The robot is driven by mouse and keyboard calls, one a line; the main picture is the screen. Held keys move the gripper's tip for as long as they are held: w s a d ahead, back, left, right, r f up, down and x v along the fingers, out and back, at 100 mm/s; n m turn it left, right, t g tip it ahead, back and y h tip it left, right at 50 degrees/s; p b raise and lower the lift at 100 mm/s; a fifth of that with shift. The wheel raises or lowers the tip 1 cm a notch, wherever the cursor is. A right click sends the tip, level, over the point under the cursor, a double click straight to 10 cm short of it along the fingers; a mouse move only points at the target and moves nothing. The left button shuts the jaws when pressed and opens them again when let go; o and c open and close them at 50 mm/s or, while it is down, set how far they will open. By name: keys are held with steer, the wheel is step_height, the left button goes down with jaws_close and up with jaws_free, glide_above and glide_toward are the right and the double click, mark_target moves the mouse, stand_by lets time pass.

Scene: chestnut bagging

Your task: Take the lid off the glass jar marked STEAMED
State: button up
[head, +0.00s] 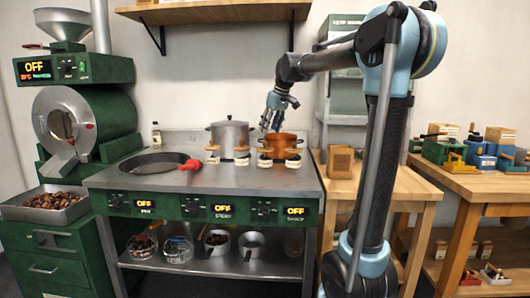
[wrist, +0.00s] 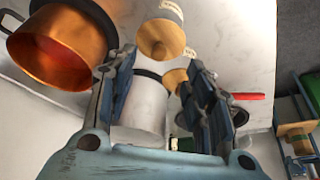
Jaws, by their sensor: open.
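Several small jars with round wooden lids stand on the steel worktop in the head view, two at the left (head: 227,154) and two at the right (head: 278,154). Their labels are too small to read, so I cannot tell which is marked STEAMED. My gripper (head: 273,122) is above and behind the jars, over the copper pot's area, and holds nothing. In the wrist view my gripper (wrist: 163,68) is open, with its fingers spread. A wooden lid (wrist: 158,38) on a pale-labelled jar shows ahead of the fingertips, and another wooden lid (wrist: 174,79) shows between the fingers.
A copper pot (head: 281,144) and a steel pot (head: 229,134) stand behind the jars. The copper pot (wrist: 52,48) fills the wrist view's upper left. The worktop's front strip is clear.

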mark_target(266, 142)
steer(key=shift+x, duration=3.95)
steer(key=shift+w, duration=0.1)
steer(key=c, duration=1.1)
jaws_close()
